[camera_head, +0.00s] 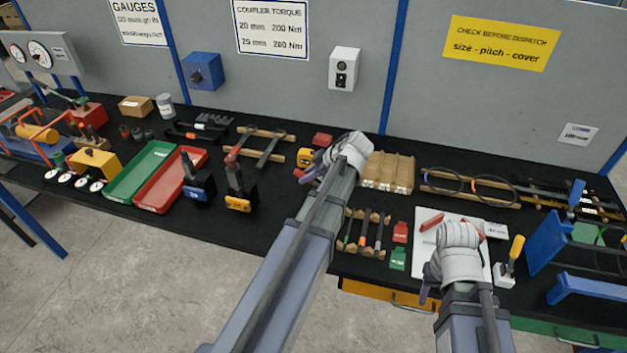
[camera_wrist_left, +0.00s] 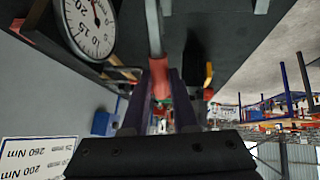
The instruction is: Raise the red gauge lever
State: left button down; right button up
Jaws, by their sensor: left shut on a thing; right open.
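In the left wrist view, the red grip of the gauge lever (camera_wrist_left: 160,78) stands between the two dark fingers of my left gripper (camera_wrist_left: 164,92), which is shut on it. A grey rod (camera_wrist_left: 154,28) runs on from the red grip. A round white dial (camera_wrist_left: 88,22) with black numbers is beside it. In the head view my left gripper (camera_head: 309,174) is over the middle of the bench, and the hand hides the lever there. My right gripper (camera_head: 428,288) is open near the front edge, by a white sheet (camera_head: 426,228); its fingers are partly hidden.
Green (camera_head: 140,171) and red (camera_head: 171,180) trays lie to the left. Two dark upright tools (camera_head: 238,187) stand near the left arm. A wooden rack (camera_head: 388,172) is right of the left hand. A blue frame (camera_head: 545,240) is at the right. The grey panel closes off the back.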

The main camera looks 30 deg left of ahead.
pick_arm(q)
jog(key=shift+w+d+r+y, duration=0.15)
jog(key=shift+d+y, duration=0.15)
jog(key=shift+d, duration=0.1)
jog(key=shift+w+d+r+y+b, duration=0.1)
jog(key=shift+d+r+y+b, duration=0.2)
jog(key=shift+d+y+b, duration=0.25)
jog(key=b, duration=0.1)
jog(key=d+y, duration=0.1)
jog(key=d+r+y+b, duration=0.1)
jog(key=shift+w+d+m+b, duration=0.2)
jog(key=shift+w+m+b, duration=0.1)
jog(key=shift+w, duration=0.05)
jog(key=shift+w+d+r+g+y+b, duration=0.1)
jog(key=shift+d+r+g+y+b, duration=0.15)
jog(key=shift+d+y+b, duration=0.35)
jog(key=shift+w+d+r+g+y+b, duration=0.15)
jog(key=shift+d+r+y+b, duration=0.15)
jog(key=shift+d+y+b, duration=0.25)
jog(key=c, duration=0.7)
grip_release()
jog(key=shift+r, duration=0.1)
